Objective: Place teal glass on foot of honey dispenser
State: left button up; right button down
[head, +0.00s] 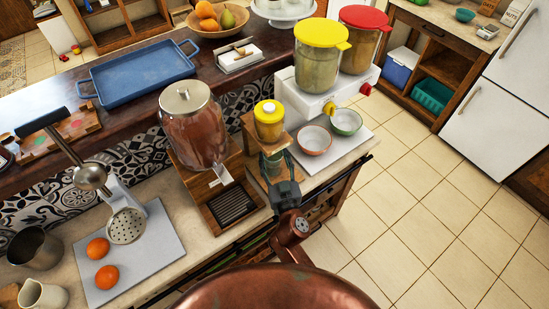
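The honey dispenser is a small jar (269,121) with a yellow lid on a wooden stand (249,127), near the counter's right end. Below the jar, a greenish-teal glass (273,163) shows in part, in front of the stand. It looks upright; its lower part is hidden by my dark gripper (280,182), so I cannot tell whether it touches the stand's foot. This gripper, on a copper arm from the lower right, I take as my right one. Its fingers are at the glass, but their closing is not clear. My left gripper is not in view.
A large glass drink dispenser (193,125) on a wooden base stands close on the left. Two bowls (314,139) and a white juice machine (302,98) stand close on the right. A citrus press (126,224) and oranges (98,248) are farther left. Tiled floor lies open at right.

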jog(key=c, duration=1.4)
grip_release()
jog(key=shift+f, duration=0.25)
jog(key=o, duration=0.5)
jog(key=shift+r, duration=0.1)
jog(key=shift+c, duration=0.2)
jog(key=shift+r, duration=0.15)
jog(key=v, duration=1.2)
